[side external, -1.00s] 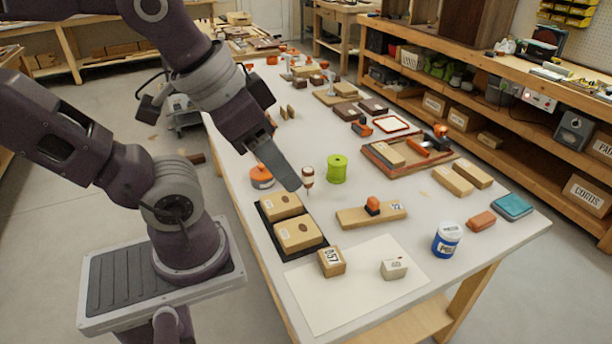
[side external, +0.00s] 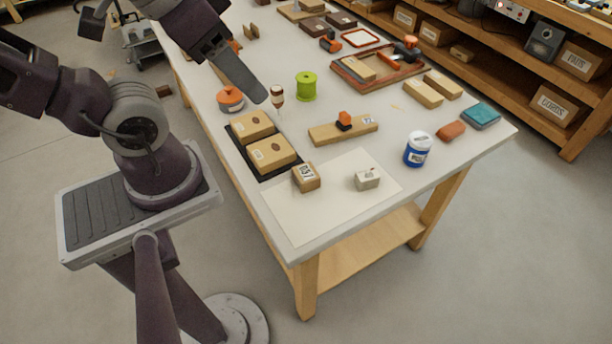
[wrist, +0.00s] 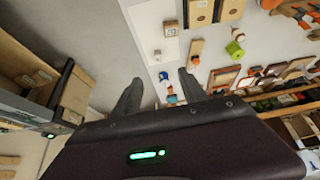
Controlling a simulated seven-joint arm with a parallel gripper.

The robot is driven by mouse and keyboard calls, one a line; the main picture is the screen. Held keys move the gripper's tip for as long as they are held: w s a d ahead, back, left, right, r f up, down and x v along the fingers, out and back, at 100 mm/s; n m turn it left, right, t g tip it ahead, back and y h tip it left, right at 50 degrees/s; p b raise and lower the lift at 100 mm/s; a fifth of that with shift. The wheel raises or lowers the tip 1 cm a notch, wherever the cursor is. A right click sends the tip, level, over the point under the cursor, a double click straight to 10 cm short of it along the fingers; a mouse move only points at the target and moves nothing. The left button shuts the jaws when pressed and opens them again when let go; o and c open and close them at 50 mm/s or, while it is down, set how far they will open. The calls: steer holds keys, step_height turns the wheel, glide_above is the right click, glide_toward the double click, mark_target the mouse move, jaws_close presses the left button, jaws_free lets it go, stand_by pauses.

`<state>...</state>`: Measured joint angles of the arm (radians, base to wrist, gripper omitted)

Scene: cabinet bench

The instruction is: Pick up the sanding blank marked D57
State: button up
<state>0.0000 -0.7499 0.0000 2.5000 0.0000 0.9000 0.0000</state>
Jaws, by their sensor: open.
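The sanding blank D57 (side external: 306,177) is a small tan block with a white label on its front. In the wrist view the blank (wrist: 170,27) is near the top, beyond my fingertips. My gripper (side external: 261,97) is above the bench, behind the tray and well apart from the blank; its fingers overlap in this view. In the wrist view my gripper (wrist: 160,75) has its two fingers spread with nothing between them.
Two tan blocks (side external: 272,155) lie in the tray. A pale small block (side external: 367,178) stands on the sheet. A dropper bottle (side external: 277,97), orange pot (side external: 230,99), green spool (side external: 306,86), wooden bar (side external: 327,135) and blue can (side external: 417,150) stand nearby. The sheet's front is clear.

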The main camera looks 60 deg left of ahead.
steer(key=o, duration=0.7)
steer(key=m+g+y, duration=0.5)
steer(key=m+y, duration=0.5)
steer(key=m, duration=0.5)
glide_above(307, 180)
steer(key=s+d, duration=0.4)
step_height(307, 180, down, 20)
steer(key=r, duration=0.1)
steer(key=f+m+t, duration=0.1)
steer(key=f+m, duration=0.1)
steer(key=f, duration=0.1)
steer(key=f+m+t+y, duration=0.1)
steer(key=f+m+t, duration=0.1)
steer(key=f+m, duration=0.1)
steer(key=w+f+m+t+y, duration=0.1)
steer(key=f+m+t, duration=0.1)
steer(key=f, duration=0.3)
steer(key=shift+w+d+f+m, duration=0.1)
steer(key=shift+d+f+m, duration=0.2)
steer(key=shift+m, duration=0.3)
steer(key=shift+t, duration=0.3)
steer(key=x, duration=0.4)
steer(key=f+x, duration=0.1)
steer(key=x, duration=0.2)
steer(key=shift+w+d, duration=0.1)
steer(key=shift+d, duration=0.05)
steer(key=shift+c, duration=0.6)
